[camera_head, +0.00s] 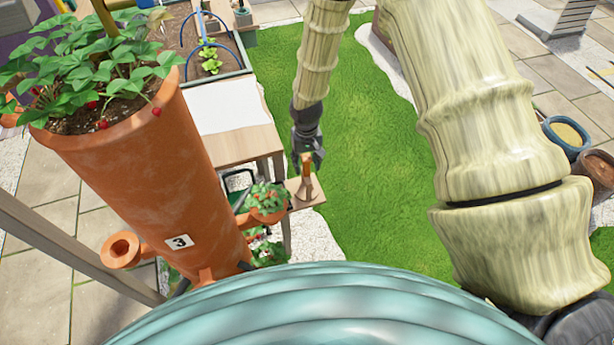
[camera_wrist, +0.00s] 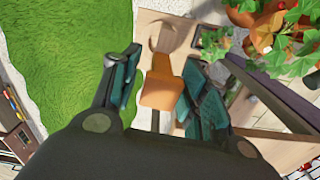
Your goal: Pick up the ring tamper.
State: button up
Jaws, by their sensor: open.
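The ring tamper (camera_head: 305,185) stands on a small wooden shelf (camera_head: 318,199) beside the orange strawberry planter. In the wrist view, the tamper's orange grip (camera_wrist: 161,92) lies between my fingers, and a pale curved ring part shows beyond it. My gripper (camera_head: 307,158) points down over the tamper in the head view. In the wrist view, my gripper (camera_wrist: 163,68) is open, with one teal-padded finger on each side of the grip. A gap shows on the left side; I cannot tell whether the right finger touches.
The tall orange planter (camera_head: 165,180) with strawberry plants stands left of the shelf, its small side pocket (camera_head: 267,212) close to it. A wooden table (camera_head: 238,147) adjoins the shelf behind. Open grass (camera_head: 375,150) lies to the right.

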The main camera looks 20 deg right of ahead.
jog(key=shift+f, duration=0.2)
jog(key=c, duration=0.9)
jog(key=shift+r, duration=0.1)
jog(key=shift+c, duration=0.2)
